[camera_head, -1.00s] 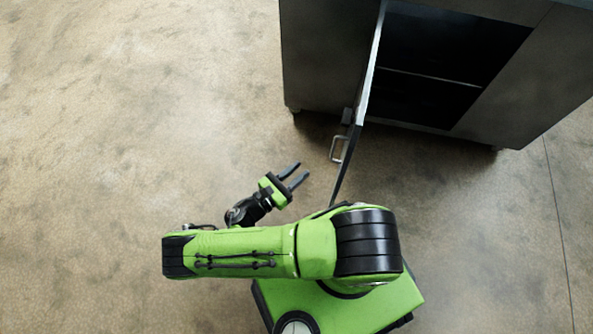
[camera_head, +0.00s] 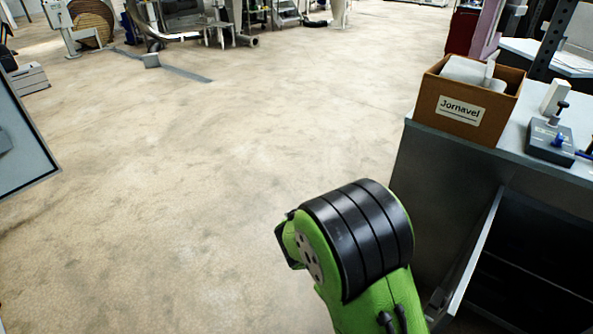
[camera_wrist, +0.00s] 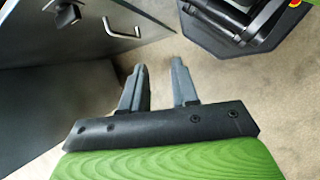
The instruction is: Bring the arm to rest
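My gripper (camera_wrist: 160,84) shows in the wrist view with its two grey fingers apart and nothing between them. Bare floor lies behind the gap between the fingers. In the head view my gripper is out of sight; only the green and black upper part of my arm shows at the bottom centre. A dark cabinet (camera_head: 428,185) stands at the right in the head view. Its door (camera_head: 474,250) stands open, seen nearly edge-on. In the wrist view a metal bar handle (camera_wrist: 122,28) shows on a dark panel to the left of my fingers.
A brown box labelled "Jornavel" (camera_head: 466,101) and a small blue-grey device (camera_head: 551,141) stand on the cabinet top. A panel edge (camera_head: 22,150) juts in at the far left. Machines stand along the back. The floor (camera_head: 190,190) in the middle is clear.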

